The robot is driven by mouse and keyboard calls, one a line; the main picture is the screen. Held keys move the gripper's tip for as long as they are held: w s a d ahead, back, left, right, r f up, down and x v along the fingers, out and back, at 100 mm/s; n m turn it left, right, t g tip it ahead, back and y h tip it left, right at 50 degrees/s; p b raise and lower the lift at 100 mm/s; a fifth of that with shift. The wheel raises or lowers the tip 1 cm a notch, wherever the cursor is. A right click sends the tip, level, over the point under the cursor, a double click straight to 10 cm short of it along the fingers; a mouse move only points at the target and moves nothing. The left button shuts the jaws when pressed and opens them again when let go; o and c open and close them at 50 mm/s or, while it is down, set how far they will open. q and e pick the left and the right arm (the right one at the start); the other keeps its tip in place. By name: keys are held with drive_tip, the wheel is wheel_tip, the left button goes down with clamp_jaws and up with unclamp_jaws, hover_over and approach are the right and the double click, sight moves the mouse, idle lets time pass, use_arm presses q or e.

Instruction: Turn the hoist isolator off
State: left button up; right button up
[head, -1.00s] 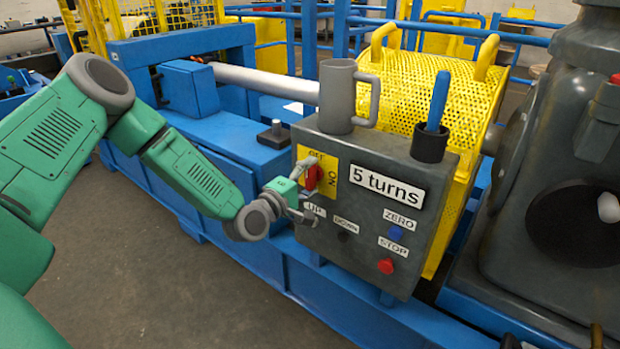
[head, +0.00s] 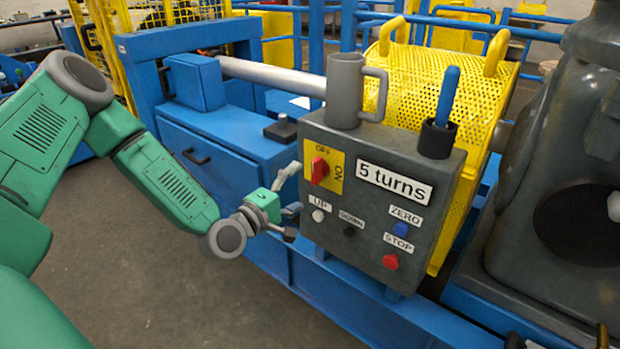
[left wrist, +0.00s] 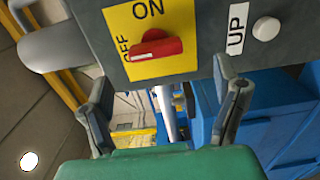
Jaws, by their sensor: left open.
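The hoist isolator is a red handle (head: 319,170) on a yellow plate (head: 336,178) at the upper left of the grey control box. Its long side lines up with the OFF mark, upward in the head view. In the left wrist view the red handle (left wrist: 155,49) lies nearly level and points left to OFF, with ON above it. My left gripper (head: 290,203) is open and empty, left of the box and apart from the handle. Its two fingers (left wrist: 165,85) show spread in the left wrist view, below the handle.
The box face also carries the white UP (head: 318,215), black DOWN (head: 349,231), blue ZERO (head: 400,229) and red STOP (head: 390,262) buttons. A grey mug (head: 345,90) and a holder with a blue-handled tool (head: 438,138) stand on top. Floor is clear at lower left.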

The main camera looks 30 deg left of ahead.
use_arm(q)
drive_tip(key=shift+s+a+f, duration=0.1)
drive_tip(key=shift+s, duration=1.1)
drive_tip(key=shift+s+a, duration=0.1)
drive_tip(key=shift+s, duration=1.05)
